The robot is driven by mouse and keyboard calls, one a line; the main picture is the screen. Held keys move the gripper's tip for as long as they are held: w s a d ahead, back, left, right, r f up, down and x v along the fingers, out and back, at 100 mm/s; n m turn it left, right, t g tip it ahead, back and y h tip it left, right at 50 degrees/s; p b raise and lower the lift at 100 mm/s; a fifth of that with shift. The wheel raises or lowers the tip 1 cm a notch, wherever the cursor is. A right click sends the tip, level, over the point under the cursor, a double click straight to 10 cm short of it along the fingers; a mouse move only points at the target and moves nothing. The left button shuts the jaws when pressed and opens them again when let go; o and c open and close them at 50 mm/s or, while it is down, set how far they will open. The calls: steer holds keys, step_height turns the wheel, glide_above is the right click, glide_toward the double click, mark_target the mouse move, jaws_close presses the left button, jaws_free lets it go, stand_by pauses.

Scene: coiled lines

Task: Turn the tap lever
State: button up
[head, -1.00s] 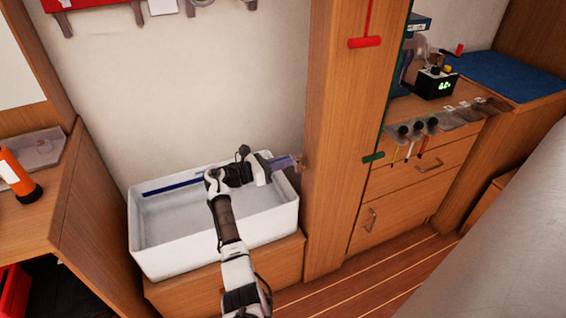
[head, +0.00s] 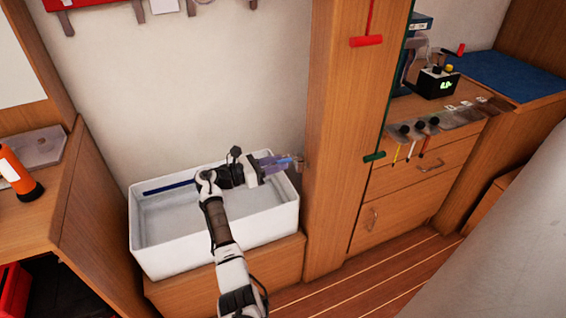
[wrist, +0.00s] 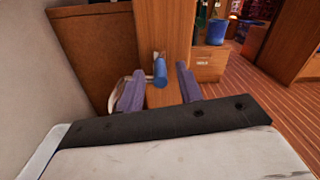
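The tap's blue lever (wrist: 160,71) shows in the wrist view, in front of the wooden post. In the head view the tap (head: 297,161) is small, at the post's left side above the basin's right end. My gripper (wrist: 160,77) is open, with one purple finger on each side of the lever in the picture. Gaps show between the lever and both fingers; how deep it sits between them I cannot tell. In the head view my gripper (head: 277,163) points right toward the tap, over the basin. The tap's mounting is partly hidden.
The white basin (head: 165,258) lies under my arm. The wooden post (head: 335,220) stands close right of the tap, and the wall (head: 200,90) is behind. A red T-handle (head: 366,41) and a green one (head: 374,157) are on the post.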

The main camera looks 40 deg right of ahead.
steer(key=b+v, duration=0.1)
steer(key=v, duration=1)
steer(key=shift+a, duration=0.1)
